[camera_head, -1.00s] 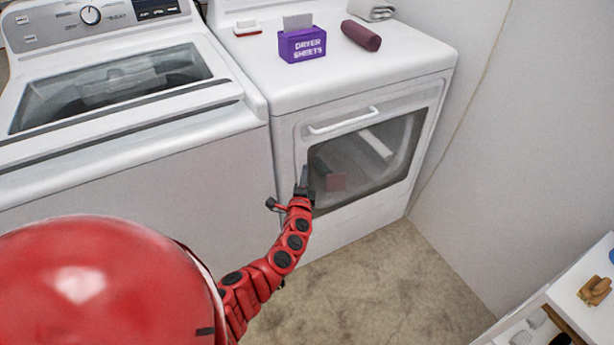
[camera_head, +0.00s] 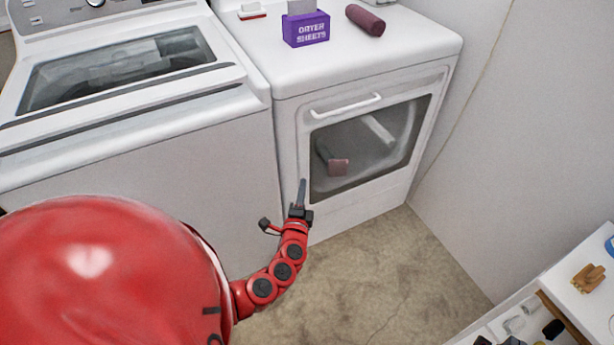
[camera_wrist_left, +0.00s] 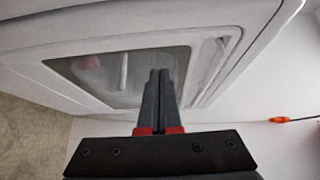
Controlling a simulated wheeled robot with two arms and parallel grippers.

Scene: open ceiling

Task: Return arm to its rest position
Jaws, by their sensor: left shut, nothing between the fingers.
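My left arm (camera_head: 284,268) is red and jointed and reaches up from the bottom of the head view. Its gripper (camera_head: 302,187) is shut and empty, in front of the lower left of the dryer's front. In the left wrist view the two dark fingers (camera_wrist_left: 158,80) lie together with nothing between them, and the dryer door window (camera_wrist_left: 110,75) shows beyond them. My right gripper is not in view.
The white dryer (camera_head: 375,225) has a shut door with a white handle (camera_head: 346,106); a pinkish item (camera_head: 338,167) shows through its window. The washer (camera_head: 150,160) stands left. A purple dryer sheets box (camera_head: 306,31) and a maroon roll (camera_head: 365,19) lie on top. Bare floor (camera_head: 370,275) is right of my arm.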

